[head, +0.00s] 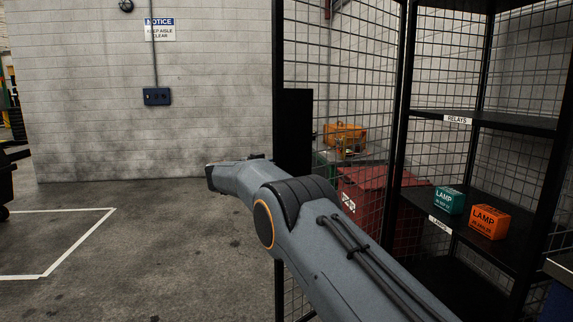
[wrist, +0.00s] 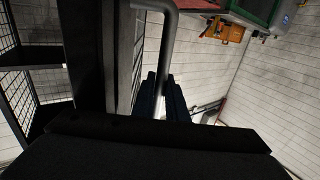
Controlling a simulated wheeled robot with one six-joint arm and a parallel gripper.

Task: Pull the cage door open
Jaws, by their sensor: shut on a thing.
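The mesh cage door (head: 340,75) stands right of centre in the head view, with a dark frame post and a black plate (head: 294,125) along its left edge. In the wrist view, a grey bent tube handle (wrist: 168,50) runs down beside the dark door frame (wrist: 90,60). My gripper (wrist: 163,98) is shut on the handle, one dark finger on each side of it. In the head view my arm reaches to the door's left edge and my fingers are hidden. How far the door is open cannot be told.
A red cabinet (head: 385,200) and an orange toolbox (head: 345,135) show through the mesh. Shelves (head: 490,122) at the right hold a green lamp box (head: 449,199) and an orange lamp box (head: 489,221). The floor (head: 165,240) at the left is clear before a block wall.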

